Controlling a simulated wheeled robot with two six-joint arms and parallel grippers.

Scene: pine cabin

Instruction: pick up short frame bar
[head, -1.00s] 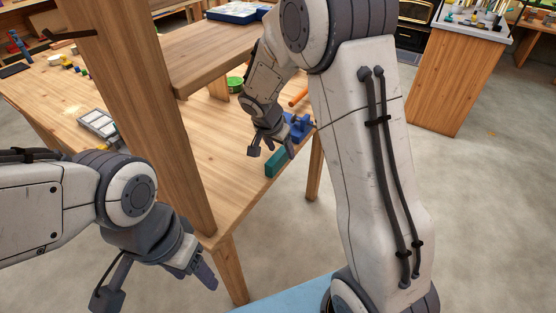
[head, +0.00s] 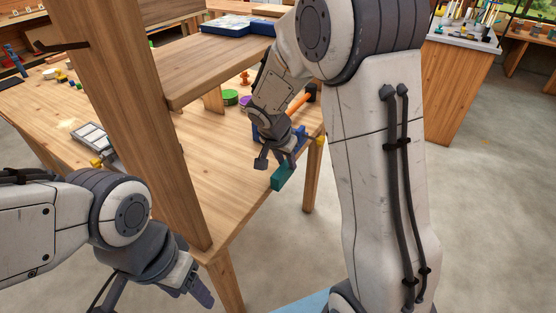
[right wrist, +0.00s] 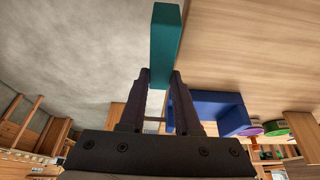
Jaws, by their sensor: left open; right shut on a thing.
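The short frame bar is a teal block (head: 281,179) at the table's right front edge in the head view. My right gripper (head: 287,163) is at its upper end. In the right wrist view the teal bar (right wrist: 166,42) sticks out from between the fingertips of my right gripper (right wrist: 160,82), which is shut on it. I cannot tell whether the bar still touches the table. My left gripper (head: 204,297) is open and empty, low in front of the table.
A blue object (right wrist: 212,112) lies close beside my right gripper. An orange-handled hammer (head: 299,102), a green roll (head: 230,97) and a purple roll (head: 245,101) are behind. A wooden post (head: 140,120) and shelf (head: 220,65) stand left of my right arm.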

